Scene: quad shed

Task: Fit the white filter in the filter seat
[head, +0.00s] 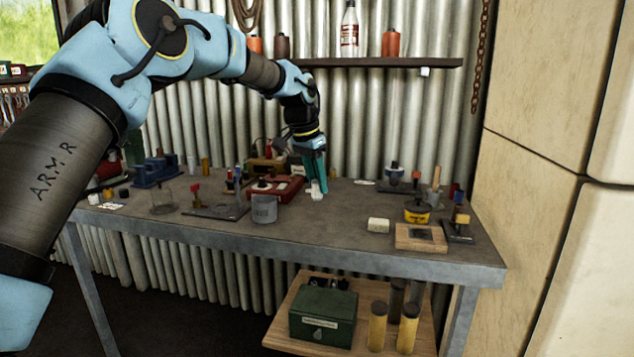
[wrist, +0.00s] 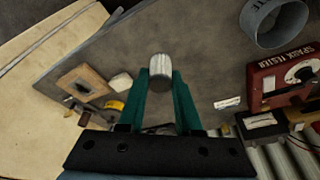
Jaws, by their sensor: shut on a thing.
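My gripper (head: 315,176) points down over the middle of the bench, its teal fingers shut on a pale ribbed cylinder that looks like the white filter (head: 317,192). In the wrist view the filter (wrist: 160,66) sits upright between the fingertips of my gripper (wrist: 160,78). Its base is close to the bench top; I cannot tell whether it touches. A grey open round cup (head: 264,208), which may be the filter seat, stands to the left near the front edge. It also shows in the wrist view (wrist: 276,40), apart from the filter.
A red spark tester (head: 276,188) stands left of my gripper, behind the cup. A cream block (head: 378,225), a wooden frame (head: 409,246) with a dark recess and a yellow item (head: 417,214) lie to the right. The bench (head: 325,225) is clear just in front of my gripper.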

